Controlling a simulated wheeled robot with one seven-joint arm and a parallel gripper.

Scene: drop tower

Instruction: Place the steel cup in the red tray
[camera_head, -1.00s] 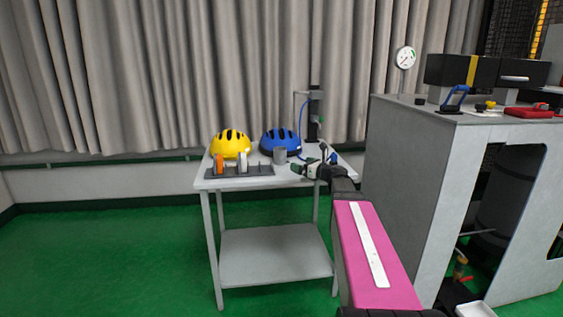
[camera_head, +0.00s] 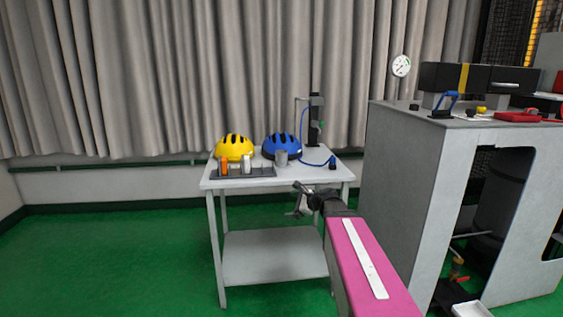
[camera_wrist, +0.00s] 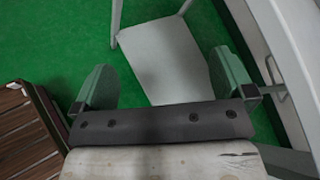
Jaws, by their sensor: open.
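A grey steel cup (camera_head: 281,157) stands upright on the white table (camera_head: 330,172), in front of the blue helmet. The red tray (camera_head: 517,117) lies on top of the grey cabinet at the right. My gripper (camera_head: 302,198) is in front of the table's front edge, to the right of the cup and lower in the picture. In the wrist view my gripper (camera_wrist: 163,78) is open and empty, its fingers wide apart. The cup and the tray do not show there.
A yellow helmet (camera_head: 234,147), a blue helmet (camera_head: 278,145) and a dark rack (camera_head: 243,173) with small items crowd the table near the cup. A stand (camera_head: 315,120) rises behind. The grey cabinet (camera_head: 410,190) stands right of my arm. Green floor is free at left.

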